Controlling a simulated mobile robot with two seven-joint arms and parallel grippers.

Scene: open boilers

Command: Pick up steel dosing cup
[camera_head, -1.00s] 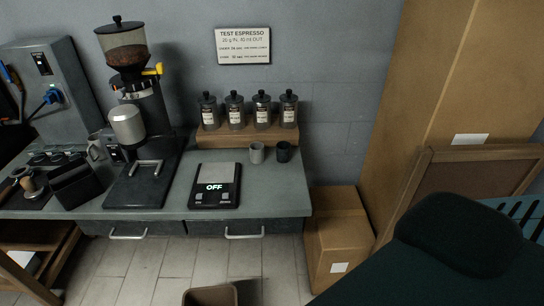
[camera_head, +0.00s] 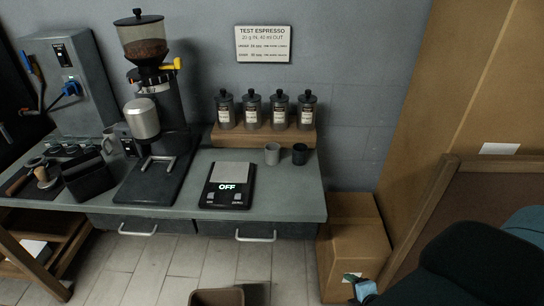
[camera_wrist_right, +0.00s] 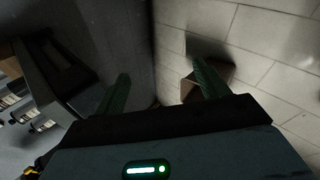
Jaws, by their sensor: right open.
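A silver cylinder (camera_head: 142,119) sits at the front of the coffee grinder. I cannot tell for sure which of these is the steel dosing cup. My right gripper (camera_wrist_right: 163,85) shows in the right wrist view with its two green fingers apart and nothing between them. It is away from the cups, pointing toward floor and wall. My dark right arm fills the lower right of the head view. My left gripper is not in view.
A black scale (camera_head: 228,186) reading OFF lies on the counter (camera_head: 290,203). Cardboard boxes (camera_head: 352,250) stand right of the counter. A brown bin (camera_head: 217,297) is on the floor in front.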

